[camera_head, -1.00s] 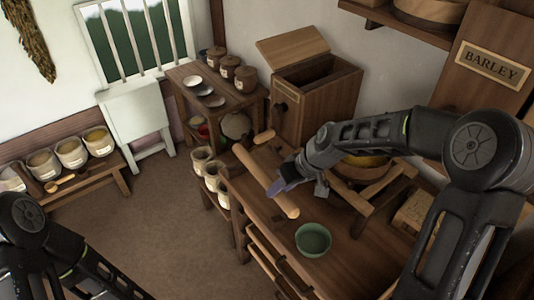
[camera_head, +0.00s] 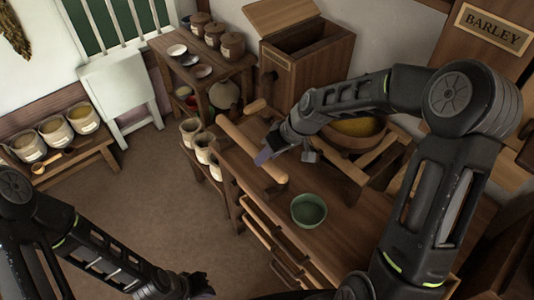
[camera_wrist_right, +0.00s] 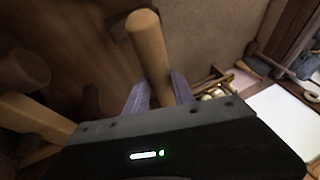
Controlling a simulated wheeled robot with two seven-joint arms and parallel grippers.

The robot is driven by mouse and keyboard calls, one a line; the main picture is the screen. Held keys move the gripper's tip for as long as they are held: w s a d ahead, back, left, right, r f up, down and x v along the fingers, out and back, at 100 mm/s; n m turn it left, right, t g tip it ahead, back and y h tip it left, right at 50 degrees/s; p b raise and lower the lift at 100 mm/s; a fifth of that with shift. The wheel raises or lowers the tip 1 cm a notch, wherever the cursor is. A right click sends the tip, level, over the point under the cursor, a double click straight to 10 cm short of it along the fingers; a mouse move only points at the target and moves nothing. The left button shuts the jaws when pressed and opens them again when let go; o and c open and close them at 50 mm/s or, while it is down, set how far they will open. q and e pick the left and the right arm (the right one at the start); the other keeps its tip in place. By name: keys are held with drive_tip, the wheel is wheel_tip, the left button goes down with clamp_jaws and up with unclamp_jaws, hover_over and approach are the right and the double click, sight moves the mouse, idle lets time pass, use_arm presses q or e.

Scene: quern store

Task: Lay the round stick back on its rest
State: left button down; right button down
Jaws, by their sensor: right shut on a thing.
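The round stick (camera_head: 235,133) is a pale wooden rod lying slantwise in the head view, over the left part of the brown worktable. My right gripper (camera_head: 266,155) is shut on it, nearer its lower right end. In the right wrist view the stick (camera_wrist_right: 150,52) runs between the two purple-grey fingers (camera_wrist_right: 160,95), and its far end points up the picture. I cannot tell whether the stick touches anything beneath it. I cannot make out its rest for certain. My left gripper (camera_head: 190,286) is at the bottom edge of the head view, away from the table; its jaws are unclear.
A green bowl (camera_head: 309,209) stands on the worktable (camera_head: 335,235) right of the stick. A short wooden peg (camera_head: 256,106) and a lidded box (camera_head: 310,62) are behind. Several pale jars (camera_head: 190,130) stand left of the table. The floor (camera_head: 150,190) is clear.

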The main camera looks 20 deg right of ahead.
drive_tip(key=shift+f+b, duration=1.9)
drive_tip(key=shift+f, duration=0.9)
drive_tip(key=c, duration=1)
unclamp_jaws()
drive_tip(key=v, duration=0.8)
drive_tip(key=shift+f, duration=0.15)
